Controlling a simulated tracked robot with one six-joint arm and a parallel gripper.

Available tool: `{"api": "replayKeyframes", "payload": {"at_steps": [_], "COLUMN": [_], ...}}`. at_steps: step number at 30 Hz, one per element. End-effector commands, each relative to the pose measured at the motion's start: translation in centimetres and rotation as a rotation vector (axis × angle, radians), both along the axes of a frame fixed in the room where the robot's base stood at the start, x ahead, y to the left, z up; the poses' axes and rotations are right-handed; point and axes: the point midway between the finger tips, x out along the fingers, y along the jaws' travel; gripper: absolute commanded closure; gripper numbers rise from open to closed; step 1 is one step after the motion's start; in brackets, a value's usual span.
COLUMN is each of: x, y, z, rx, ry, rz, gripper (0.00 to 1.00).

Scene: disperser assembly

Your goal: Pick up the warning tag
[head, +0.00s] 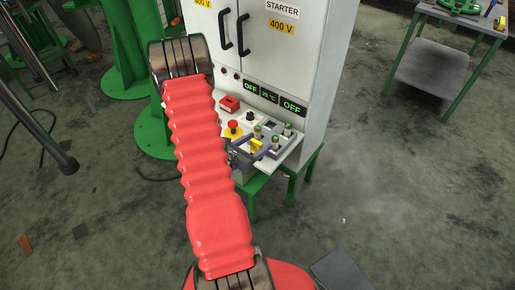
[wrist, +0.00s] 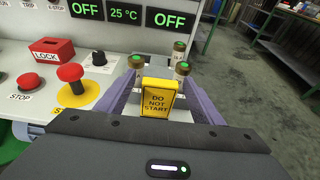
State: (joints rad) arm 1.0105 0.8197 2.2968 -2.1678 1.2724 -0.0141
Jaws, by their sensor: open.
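The warning tag (wrist: 159,98) is a yellow block with "DO NOT START" on its face. In the wrist view it stands upright between the two purple fingers of my gripper (wrist: 160,92). The fingers are open, with a visible gap on each side of the tag. In the head view the tag (head: 257,146) shows small and yellow at the control panel, with my gripper (head: 258,147) around it.
The panel carries a red LOCK box (wrist: 51,50), a red emergency button (wrist: 71,76), a STOP button (wrist: 28,83) and several green-topped posts close to the fingers. The cabinet (head: 285,60) rises behind. A green-legged table (head: 448,60) stands far right.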

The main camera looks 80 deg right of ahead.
Motion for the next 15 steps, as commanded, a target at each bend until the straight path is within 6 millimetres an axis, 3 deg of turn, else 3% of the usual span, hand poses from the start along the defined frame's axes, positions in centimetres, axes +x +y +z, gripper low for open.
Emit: {"api": "replayKeyframes", "payload": {"at_steps": [2,15], "x": [0.00,0.02], "y": [0.01,0.02], "z": [0.00,0.01], "rx": [0.000,0.000], "ry": [0.000,0.000], "rz": [0.000,0.000], "gripper": [0.40,0.71]}}
